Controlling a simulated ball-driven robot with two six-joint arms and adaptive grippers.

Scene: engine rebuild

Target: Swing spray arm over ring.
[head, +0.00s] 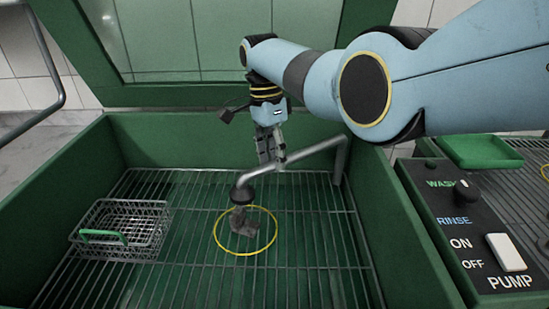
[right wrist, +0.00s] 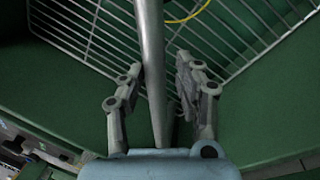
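The grey spray arm (head: 300,156) is a bent pipe from a post at the right wall of the green washer tub. Its dark nozzle (head: 243,195) hangs down at the far edge of the yellow ring (head: 218,240) in the head view. My right gripper (head: 271,150) points down at the pipe's middle. In the right wrist view the pipe (right wrist: 151,60) runs between its two fingers (right wrist: 158,72), with a visible gap on the right side. The fingers look open around it; contact on the left is unclear. Part of the ring (right wrist: 187,15) shows at the top. My left gripper is out of view.
A small grey part (head: 244,232) sits inside the ring on the wire rack (head: 180,275). A wire basket (head: 150,240) with a green handle stands at left. The control panel (head: 480,245) is at right, beside a green tray (head: 480,151). The raised lid (head: 230,95) stands behind.

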